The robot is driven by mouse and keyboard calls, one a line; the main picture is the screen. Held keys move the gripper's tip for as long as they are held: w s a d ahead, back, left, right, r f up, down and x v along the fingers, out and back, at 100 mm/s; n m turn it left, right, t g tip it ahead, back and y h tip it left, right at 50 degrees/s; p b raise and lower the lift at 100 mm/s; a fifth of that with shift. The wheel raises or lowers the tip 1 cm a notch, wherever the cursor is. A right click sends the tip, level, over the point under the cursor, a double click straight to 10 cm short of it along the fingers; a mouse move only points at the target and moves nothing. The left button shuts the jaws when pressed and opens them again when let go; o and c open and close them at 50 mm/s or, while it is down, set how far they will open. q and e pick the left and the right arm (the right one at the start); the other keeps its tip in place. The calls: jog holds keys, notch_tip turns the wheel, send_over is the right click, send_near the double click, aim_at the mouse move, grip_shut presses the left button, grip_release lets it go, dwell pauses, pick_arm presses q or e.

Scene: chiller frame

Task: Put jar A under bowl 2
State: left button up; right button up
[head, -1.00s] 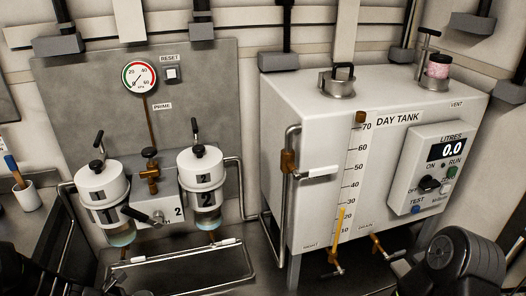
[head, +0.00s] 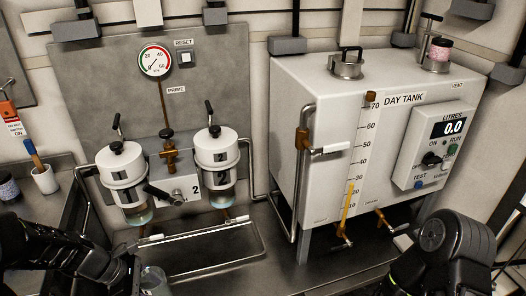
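Bowl 2 (head: 218,188) is the clear lower part of the right-hand white filter housing, with pale liquid low in it. A small brass drain shows below it, over a shallow tray (head: 265,250). A clear jar (head: 155,281) shows at the bottom edge, partly cut off; no letter can be read on it. My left gripper (head: 130,277) is beside this jar, at its left. Its fingers are dark and partly out of frame, so I cannot tell whether they grip the jar. My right arm is at the lower right, with its gripper not visible.
Bowl 1 (head: 138,213) hangs left of bowl 2, with a black-handled valve (head: 160,194) between them. The day tank (head: 330,170) stands at the right, with pipes close to the filters. A brush cup (head: 45,179) and a dark jar (head: 8,187) stand at far left.

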pick_arm(q)
jog(key=w+d+r+m+g+p, duration=0.2)
jog(key=d+r+m+g+p, duration=0.1)
jog(key=r, duration=0.5)
jog(key=w+d+r+m+g+y+p, duration=0.1)
jog(key=w+d+r+m+g+p, duration=0.2)
jog(key=d+r+m+p, duration=0.2)
notch_tip(320, 180, up, 4)
jog(key=m+p, duration=0.1)
jog(key=m, duration=0.2)
jog(key=shift+w+p, duration=0.15)
jog(key=shift+p, duration=0.15)
jog(key=shift+a, duration=0.1)
